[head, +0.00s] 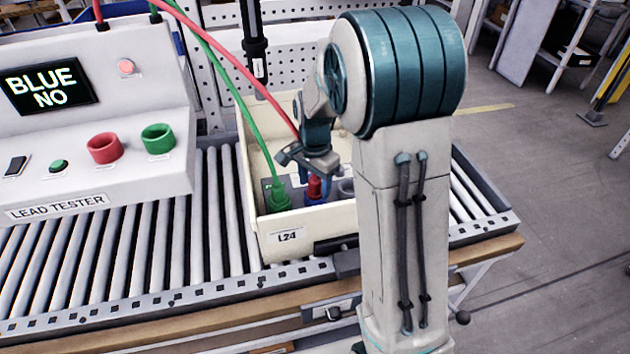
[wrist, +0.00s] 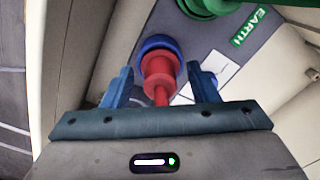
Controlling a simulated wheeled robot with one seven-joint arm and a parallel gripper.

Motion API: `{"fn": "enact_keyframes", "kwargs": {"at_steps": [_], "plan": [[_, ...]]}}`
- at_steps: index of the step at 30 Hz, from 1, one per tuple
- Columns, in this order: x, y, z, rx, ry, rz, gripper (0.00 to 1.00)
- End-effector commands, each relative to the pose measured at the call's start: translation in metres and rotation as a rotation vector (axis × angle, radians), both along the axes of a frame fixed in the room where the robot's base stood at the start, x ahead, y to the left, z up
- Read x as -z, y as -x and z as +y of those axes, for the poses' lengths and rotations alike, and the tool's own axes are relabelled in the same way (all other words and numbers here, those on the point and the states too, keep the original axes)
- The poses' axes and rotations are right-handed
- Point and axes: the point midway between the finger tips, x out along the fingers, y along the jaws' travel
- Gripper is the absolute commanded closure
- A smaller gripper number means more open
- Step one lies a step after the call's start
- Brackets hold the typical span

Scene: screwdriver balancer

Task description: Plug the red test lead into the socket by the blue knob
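The red test lead's plug (head: 315,187) stands in the crate at a blue round fitting (head: 313,200). In the wrist view the red plug (wrist: 159,72) points into the middle of the blue ring (wrist: 157,44); I cannot tell how deep it sits. My gripper (wrist: 160,78) has one finger on each side of the plug, with a visible gap on both sides, so it is open around it. In the head view my gripper (head: 312,165) is low over the crate. The red cable (head: 235,62) runs up to the upper left.
A green plug (head: 278,193) stands left of the red one, by the EARTH label (wrist: 249,26). A grey fitting (head: 346,188) is to the right. The cream crate (head: 318,222) has walls close around. The lead tester's screen (head: 48,86) reads BLUE NO.

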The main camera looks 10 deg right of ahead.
Motion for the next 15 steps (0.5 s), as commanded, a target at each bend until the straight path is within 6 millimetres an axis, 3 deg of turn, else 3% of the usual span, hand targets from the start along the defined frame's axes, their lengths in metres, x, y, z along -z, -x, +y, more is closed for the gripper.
{"fn": "enact_keyframes", "kwargs": {"at_steps": [8,11,15], "plan": [[-0.002,0.0,0.0,0.0,0.0,-0.001,0.46],[-0.011,-0.001,0.0,0.0,0.0,-0.004,0.46],[-0.038,-0.001,0.0,-0.001,0.001,-0.006,0.46]]}}
